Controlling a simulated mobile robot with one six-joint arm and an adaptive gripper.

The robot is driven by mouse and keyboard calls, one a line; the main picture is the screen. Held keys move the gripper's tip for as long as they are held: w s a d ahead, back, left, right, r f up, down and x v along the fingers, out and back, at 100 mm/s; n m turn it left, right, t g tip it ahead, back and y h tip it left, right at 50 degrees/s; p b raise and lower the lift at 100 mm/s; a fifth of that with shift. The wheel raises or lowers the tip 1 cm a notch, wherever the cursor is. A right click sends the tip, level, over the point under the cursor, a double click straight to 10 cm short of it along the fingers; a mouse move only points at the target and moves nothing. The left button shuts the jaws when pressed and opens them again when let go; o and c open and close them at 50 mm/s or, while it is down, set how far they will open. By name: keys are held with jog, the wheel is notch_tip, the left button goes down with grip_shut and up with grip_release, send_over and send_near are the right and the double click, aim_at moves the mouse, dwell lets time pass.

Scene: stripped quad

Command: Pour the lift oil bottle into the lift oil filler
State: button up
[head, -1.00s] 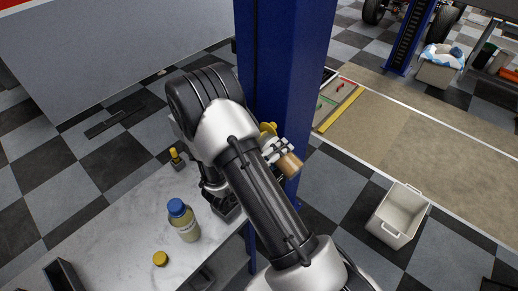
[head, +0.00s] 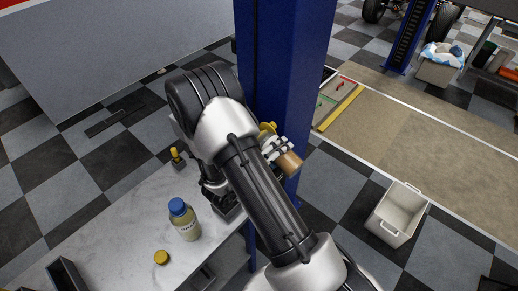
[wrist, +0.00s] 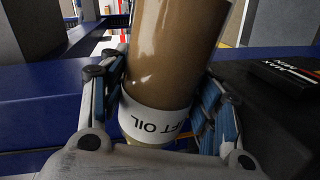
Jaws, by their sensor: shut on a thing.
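My gripper (head: 277,150) is shut on the lift oil bottle (head: 290,163), a brown bottle, beside the blue post. In the wrist view the bottle (wrist: 172,50) lies between both fingers (wrist: 165,85), tilted, with a white label reading "LIFT OIL" low on it. One end of the bottle is cut off by the picture's top edge. A yellow round piece (head: 268,128) shows just behind the gripper against the post; I cannot tell whether it is the filler. A black box with MAX and MIN marks (wrist: 262,95) is right of the bottle in the wrist view. No oil stream shows.
The blue lift post (head: 285,70) stands close behind my arm. A pale bench (head: 130,225) holds a blue-capped bottle (head: 184,221), a yellow cap (head: 161,257) and a small yellow-topped item (head: 177,158). A white bin (head: 397,215) stands on the floor at right.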

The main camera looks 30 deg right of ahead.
jog(key=shift+r+p, duration=0.8)
jog(key=shift+p, duration=0.05)
dwell(0.9)
jog(key=shift+n+g+p, duration=0.3)
jog(key=shift+n+p, duration=0.25)
jog(key=shift+n, duration=0.05)
dwell(3.3)
